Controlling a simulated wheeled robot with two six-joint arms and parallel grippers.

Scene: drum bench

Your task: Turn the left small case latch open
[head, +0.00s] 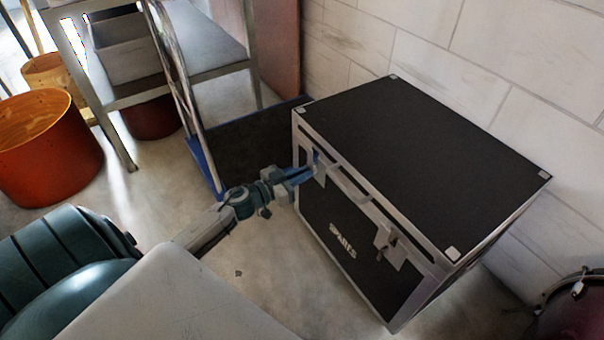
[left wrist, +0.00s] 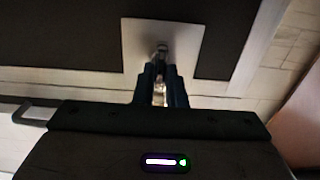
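The case (head: 420,160) is a black box with silver edges, marked SPARES, standing on the floor against the wall. Its left latch (head: 319,178) sits on a silver plate at the front's upper left. In the left wrist view the latch's plate (left wrist: 135,40) is pale and square, with a small metal turn-piece (left wrist: 162,49). My left gripper (head: 312,170) reaches the left latch. In the left wrist view its blue fingers (left wrist: 162,72) are close together, with the turn-piece between their tips. The contact itself is dark and small. My right gripper is not in view.
The right latch (head: 391,246) is farther along the same front. A flat trolley (head: 250,140) with a blue edge stands behind my left arm. A metal shelf (head: 215,55) and orange drums (head: 45,150) are at the left. A dark drum (head: 575,310) is at the lower right.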

